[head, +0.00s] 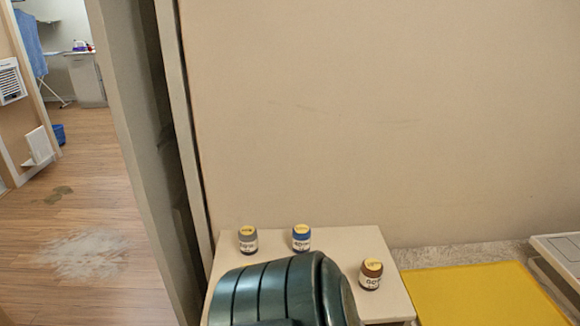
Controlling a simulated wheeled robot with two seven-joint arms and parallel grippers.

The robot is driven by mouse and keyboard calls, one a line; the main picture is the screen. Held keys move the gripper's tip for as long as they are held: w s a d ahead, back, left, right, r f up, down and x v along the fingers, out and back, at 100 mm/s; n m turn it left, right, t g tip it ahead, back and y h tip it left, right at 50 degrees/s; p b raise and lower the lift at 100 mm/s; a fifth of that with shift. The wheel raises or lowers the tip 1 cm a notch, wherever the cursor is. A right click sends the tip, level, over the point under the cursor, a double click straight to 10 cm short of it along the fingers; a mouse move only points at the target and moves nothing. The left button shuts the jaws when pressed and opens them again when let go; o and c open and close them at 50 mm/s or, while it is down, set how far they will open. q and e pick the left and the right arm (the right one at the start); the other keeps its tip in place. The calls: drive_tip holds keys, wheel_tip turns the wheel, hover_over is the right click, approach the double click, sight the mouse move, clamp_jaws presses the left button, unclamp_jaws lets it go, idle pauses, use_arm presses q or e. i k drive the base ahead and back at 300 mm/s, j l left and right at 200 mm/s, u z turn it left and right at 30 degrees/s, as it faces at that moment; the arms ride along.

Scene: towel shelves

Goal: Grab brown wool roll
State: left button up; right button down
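I see no brown wool roll in the head view. A small jar with a brown and yellow lid (371,273) stands upright at the right of a pale small table (346,240). No gripper of mine shows. A dark green banded arm link of mine crosses the bottom middle and hides the front of the table.
A beige wall (390,120) closes the back. A doorway at left shows open wooden floor (100,215).

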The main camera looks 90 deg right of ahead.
sight(371, 272)
drive_tip(key=z, duration=3.3)
